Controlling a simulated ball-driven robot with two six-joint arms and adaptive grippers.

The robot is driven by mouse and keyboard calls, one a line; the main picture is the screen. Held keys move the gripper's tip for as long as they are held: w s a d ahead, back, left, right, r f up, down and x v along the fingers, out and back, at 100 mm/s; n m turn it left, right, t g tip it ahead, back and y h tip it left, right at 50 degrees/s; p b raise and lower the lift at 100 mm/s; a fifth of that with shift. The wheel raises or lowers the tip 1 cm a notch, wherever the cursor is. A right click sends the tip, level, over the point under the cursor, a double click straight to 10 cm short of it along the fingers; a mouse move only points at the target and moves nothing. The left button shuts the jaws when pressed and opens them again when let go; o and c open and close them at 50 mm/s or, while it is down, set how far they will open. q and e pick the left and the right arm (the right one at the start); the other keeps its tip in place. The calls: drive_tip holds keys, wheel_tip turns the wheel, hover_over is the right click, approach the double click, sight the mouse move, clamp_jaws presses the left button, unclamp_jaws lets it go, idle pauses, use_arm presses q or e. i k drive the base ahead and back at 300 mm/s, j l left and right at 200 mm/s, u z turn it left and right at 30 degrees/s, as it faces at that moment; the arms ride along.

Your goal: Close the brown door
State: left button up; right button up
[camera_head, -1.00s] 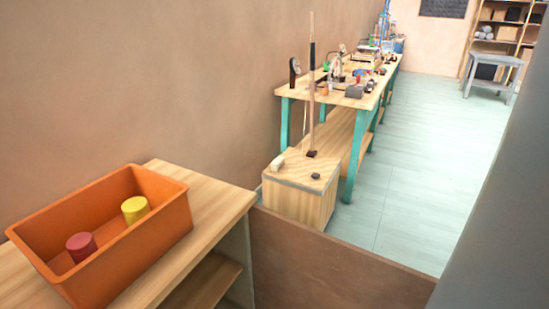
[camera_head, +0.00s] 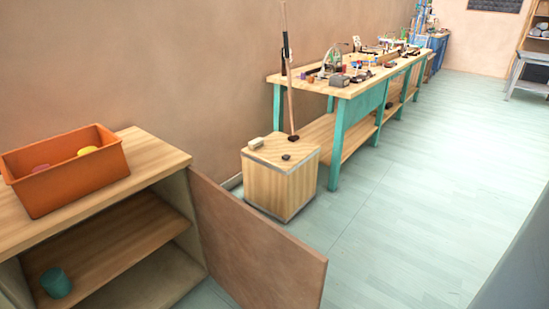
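The brown door (camera_head: 258,247) stands swung open at the right side of a wooden cabinet (camera_head: 158,160) at the lower left. Its hinge edge meets the cabinet's right front corner, and its free edge points to the lower right. The cabinet's front is open and shows an inner shelf (camera_head: 110,245). A teal cup (camera_head: 56,283) is inside at the lower left. Neither of my grippers is in view.
An orange bin (camera_head: 65,183) with a yellow and a reddish item stands on the cabinet top. A wooden box (camera_head: 280,180) stands behind the door, before a long workbench (camera_head: 345,90) with teal legs. The floor (camera_head: 420,190) to the right is clear.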

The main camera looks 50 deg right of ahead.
sight(260, 263)
drive_tip(key=k+l+u, duration=0.1)
drive_tip(key=k+l, duration=0.15)
drive_tip(key=l, duration=0.2)
drive_tip(key=k+l, duration=0.25)
drive_tip(key=l, duration=0.2)
drive_tip(key=k+l+u, duration=0.15)
drive_tip(key=l, duration=0.3)
drive_tip(key=k, duration=0.1)
